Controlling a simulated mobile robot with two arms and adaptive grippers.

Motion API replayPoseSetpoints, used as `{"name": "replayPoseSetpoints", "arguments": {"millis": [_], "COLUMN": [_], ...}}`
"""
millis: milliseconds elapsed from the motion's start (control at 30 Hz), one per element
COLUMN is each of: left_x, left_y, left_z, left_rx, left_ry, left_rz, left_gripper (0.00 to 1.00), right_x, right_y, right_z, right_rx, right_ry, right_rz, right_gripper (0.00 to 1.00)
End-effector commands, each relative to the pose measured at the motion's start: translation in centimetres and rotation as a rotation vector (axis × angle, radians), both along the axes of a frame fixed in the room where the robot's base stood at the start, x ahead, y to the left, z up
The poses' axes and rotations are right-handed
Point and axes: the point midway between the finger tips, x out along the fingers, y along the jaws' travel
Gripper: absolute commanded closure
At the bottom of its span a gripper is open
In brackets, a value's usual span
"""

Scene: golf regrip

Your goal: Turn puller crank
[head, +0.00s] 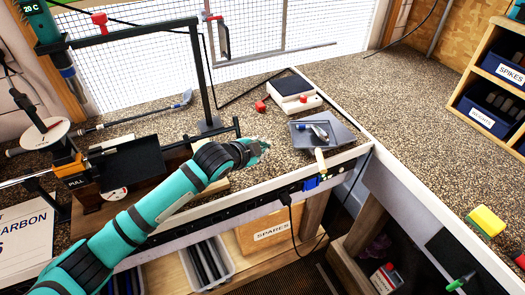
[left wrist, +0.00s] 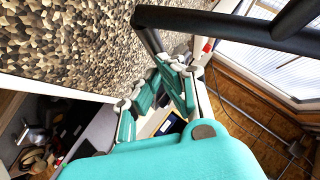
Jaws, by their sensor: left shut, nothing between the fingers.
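The puller stands at the far left of the bench in the head view, with an orange and black body marked PULL (head: 75,181). A pale disc (head: 42,134) with a black arm and knob sits at its upper left and looks like the crank. My right gripper is in neither view.
A golf club (head: 135,118) lies behind the puller. A grey tray (head: 337,137) and a white device (head: 293,98) are to the right. Bare bench lies beyond them.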

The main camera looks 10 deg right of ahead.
Motion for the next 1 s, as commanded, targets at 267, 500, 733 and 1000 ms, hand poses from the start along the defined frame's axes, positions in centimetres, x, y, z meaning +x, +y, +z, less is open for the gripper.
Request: {"name": "replayPoseSetpoints", "arguments": {"millis": [267,500,733,1000], "left_x": [1.0,1.7,1.8,1.9], "left_y": [0.4,0.6,0.7,0.7], "left_z": [-1.3,-1.6,-1.8,-1.8], "left_rx": [0.06,0.061,0.062,0.062], "left_ry": [-0.18,-0.186,-0.182,-0.182], "left_rz": [0.002,0.003,0.004,0.004], "left_gripper": [1.0,1.0,1.0,1.0], "right_x": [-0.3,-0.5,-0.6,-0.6], "right_y": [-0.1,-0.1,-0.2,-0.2], "right_z": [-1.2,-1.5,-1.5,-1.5], "right_rx": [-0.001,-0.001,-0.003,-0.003], "right_ry": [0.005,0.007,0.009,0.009], "right_rz": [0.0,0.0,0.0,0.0], "right_gripper": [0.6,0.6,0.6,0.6]}}
